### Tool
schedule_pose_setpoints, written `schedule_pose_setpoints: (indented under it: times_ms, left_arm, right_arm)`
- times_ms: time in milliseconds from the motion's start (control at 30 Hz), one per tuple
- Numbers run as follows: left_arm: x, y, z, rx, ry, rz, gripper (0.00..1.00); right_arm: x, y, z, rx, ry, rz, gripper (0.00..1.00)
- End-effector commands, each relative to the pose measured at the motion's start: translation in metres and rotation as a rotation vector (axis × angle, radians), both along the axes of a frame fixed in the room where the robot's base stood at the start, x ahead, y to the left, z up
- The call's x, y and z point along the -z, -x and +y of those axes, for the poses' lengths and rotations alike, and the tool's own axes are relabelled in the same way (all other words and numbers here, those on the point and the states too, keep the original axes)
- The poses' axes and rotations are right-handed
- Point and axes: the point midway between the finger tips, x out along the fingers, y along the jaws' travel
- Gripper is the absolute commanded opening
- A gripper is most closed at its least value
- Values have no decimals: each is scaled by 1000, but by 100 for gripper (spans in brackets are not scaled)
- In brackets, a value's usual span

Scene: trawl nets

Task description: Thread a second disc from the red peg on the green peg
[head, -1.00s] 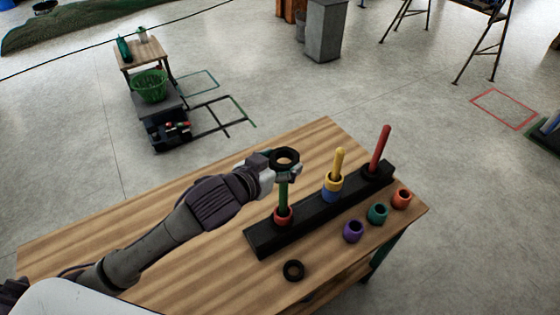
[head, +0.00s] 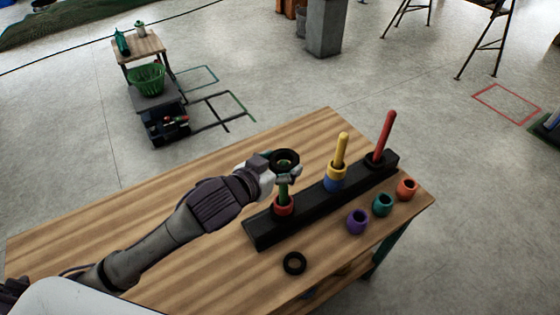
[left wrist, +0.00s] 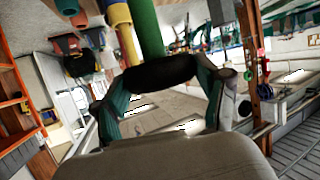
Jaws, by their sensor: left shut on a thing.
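My left gripper (head: 289,172) is shut on a black disc (head: 285,156) at the top of the green peg (head: 283,190). Green shows inside the disc's hole, so the peg's tip seems to be in or just under it. A red ring (head: 283,206) sits around the green peg's base. In the left wrist view the disc (left wrist: 160,72) lies between my fingers and the green peg (left wrist: 146,30) meets it. The red peg (head: 385,138) stands at the rack's far end with a dark disc at its base. My right gripper is not in view.
The yellow peg (head: 341,150) carries yellow and blue rings. Loose purple (head: 357,222), teal (head: 382,204) and orange (head: 406,189) rings lie right of the black rack (head: 310,212). A black ring (head: 294,263) lies in front. The table's left part is clear.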

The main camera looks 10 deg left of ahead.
Motion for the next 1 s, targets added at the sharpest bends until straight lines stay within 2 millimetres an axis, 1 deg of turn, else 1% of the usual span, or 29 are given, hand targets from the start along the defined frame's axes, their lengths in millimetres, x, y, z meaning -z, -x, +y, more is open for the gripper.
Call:
schedule_pose_setpoints:
  times_ms: [267,300,367,400,433,667,767,867,1000]
  left_arm:
    - [0,0,0,0,0,-1,34]
    - [0,0,0,0,0,-1,80]
    - [0,0,0,0,0,-1,90]
    - [0,0,0,0,0,-1,96]
    - [0,0,0,0,0,-1,100]
    - [0,0,0,0,0,-1,100]
    - [0,1,0,0,0,0,100]
    - [-2,7,3,1,0,0,100]
    - [-10,27,10,1,-1,1,100]
  right_arm:
    - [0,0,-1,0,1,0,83]
    - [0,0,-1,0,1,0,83]
    - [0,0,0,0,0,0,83]
    - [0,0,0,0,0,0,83]
    - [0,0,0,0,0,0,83]
    - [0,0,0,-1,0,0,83]
    - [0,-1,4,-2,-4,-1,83]
    - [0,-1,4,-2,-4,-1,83]
    - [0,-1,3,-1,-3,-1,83]
